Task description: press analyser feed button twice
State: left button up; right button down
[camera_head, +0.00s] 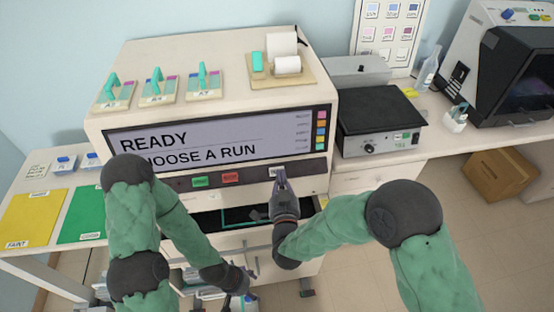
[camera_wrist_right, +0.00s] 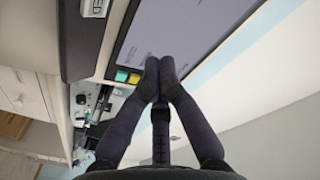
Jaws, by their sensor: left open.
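The analyser (camera_head: 215,100) is a cream cabinet with a wide screen (camera_head: 225,143) reading "READY" and "CHOOSE A RUN". On the dark strip below are a green button (camera_head: 200,182), a red button (camera_head: 230,178) and a pale button (camera_head: 273,172) partly covered by my right gripper. My right gripper (camera_head: 281,172) is shut and empty in front of that pale button; contact cannot be told. In the right wrist view its fingertips (camera_wrist_right: 158,72) meet, and a pale label ending in "ED" (camera_wrist_right: 96,8) shows upper left. My left gripper (camera_head: 240,297) is open, low in front of the cabinet.
Slide holders (camera_head: 158,87) with teal handles and a paper-roll stand (camera_head: 283,74) sit on top of the analyser. A dark-topped instrument (camera_head: 380,112) stands to its right. Yellow (camera_head: 33,218) and green (camera_head: 80,215) mats lie at left. An open tray (camera_head: 238,215) lies below the buttons.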

jog(key=shift+s+d+h, duration=0.1)
jog(key=shift+s+h, duration=0.1)
jog(key=shift+h, duration=0.1)
jog(key=w+a+f+b, duration=0.1)
jog(key=w+f+b, duration=0.5)
dwell(0.7)
jog(key=shift+w, duration=0.1)
dwell(1.2)
jog(key=shift+w+a+f+b, duration=0.1)
jog(key=shift+w+f+b, duration=0.2)
jog(key=shift+b, duration=0.25)
